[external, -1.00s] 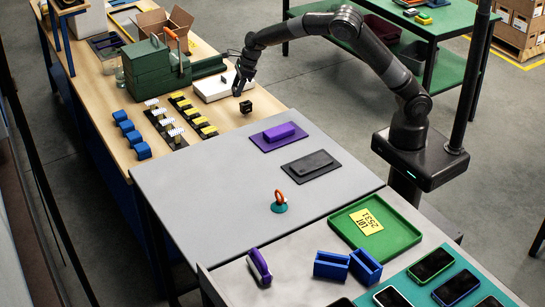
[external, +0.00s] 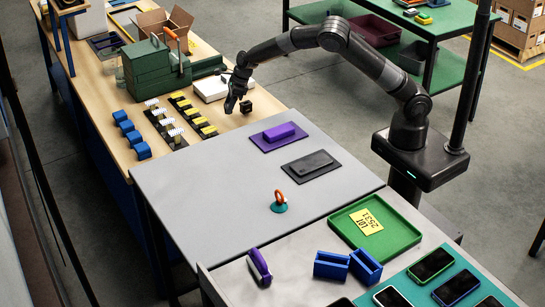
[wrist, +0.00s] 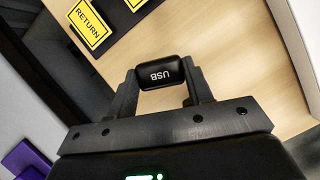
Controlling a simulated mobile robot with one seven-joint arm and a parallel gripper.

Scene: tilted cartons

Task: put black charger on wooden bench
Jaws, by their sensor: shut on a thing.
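The black charger (wrist: 160,74), a small rounded block marked USB, sits between the two fingers of my gripper (wrist: 163,82) in the wrist view. The fingers touch both its ends, so my gripper is shut on it. In the external view my gripper (external: 231,108) points down, low over the near right part of the wooden bench (external: 92,82). The bench's pale wood (wrist: 240,60) also shows behind the charger. Whether the charger touches the wood is unclear.
A white box (external: 210,89) lies behind my gripper. Yellow-labelled dark holders (external: 190,113) stand to its left; a RETURN label (wrist: 88,28) shows up close. A grey table (external: 215,185) with a purple block (external: 279,132) adjoins in front.

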